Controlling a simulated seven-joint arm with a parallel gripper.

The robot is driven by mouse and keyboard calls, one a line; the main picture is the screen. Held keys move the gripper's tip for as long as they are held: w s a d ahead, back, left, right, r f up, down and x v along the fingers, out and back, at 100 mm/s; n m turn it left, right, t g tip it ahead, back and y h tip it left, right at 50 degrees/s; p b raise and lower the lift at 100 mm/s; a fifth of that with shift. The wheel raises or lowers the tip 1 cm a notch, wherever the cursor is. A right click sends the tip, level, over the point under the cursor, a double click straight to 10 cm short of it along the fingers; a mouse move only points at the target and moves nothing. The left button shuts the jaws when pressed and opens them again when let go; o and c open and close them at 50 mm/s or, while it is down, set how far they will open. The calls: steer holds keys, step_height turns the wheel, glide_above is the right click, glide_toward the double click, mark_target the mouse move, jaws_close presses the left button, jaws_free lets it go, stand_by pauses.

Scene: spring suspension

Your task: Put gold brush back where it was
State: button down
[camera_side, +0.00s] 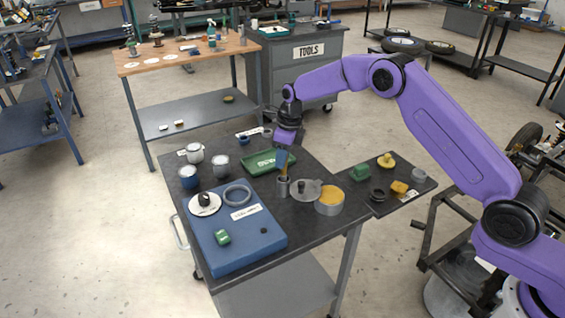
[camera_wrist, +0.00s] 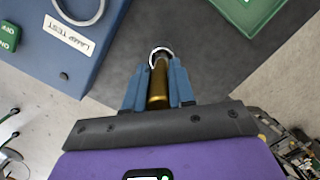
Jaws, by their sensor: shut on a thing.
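The gold brush (camera_wrist: 157,88) is held upright between the blue fingers of my gripper (camera_wrist: 157,72). In the side view, my gripper (camera_side: 282,158) points down over the dark cart top, and the brush (camera_side: 284,171) shows below the fingers. A small grey cup (camera_side: 283,187) stands directly beneath it. The brush's lower end is at the cup's mouth; in the wrist view the cup's pale rim (camera_wrist: 160,50) circles the dark tip. How deep the tip sits inside cannot be told.
Right of the cup are a grey lidded disc (camera_side: 305,189) and a tin with yellow contents (camera_side: 329,201). A green tray (camera_side: 262,161) lies behind.

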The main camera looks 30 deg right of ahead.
steer(key=shift+f, duration=1)
steer(key=shift+f, duration=0.15)
steer(key=c, duration=1)
jaws_free()
steer(key=shift+o, duration=0.2)
step_height(320, 180, up, 12)
steer(key=s+d, duration=0.1)
steer(key=shift+s+d, duration=0.15)
steer(key=shift+d, duration=0.05)
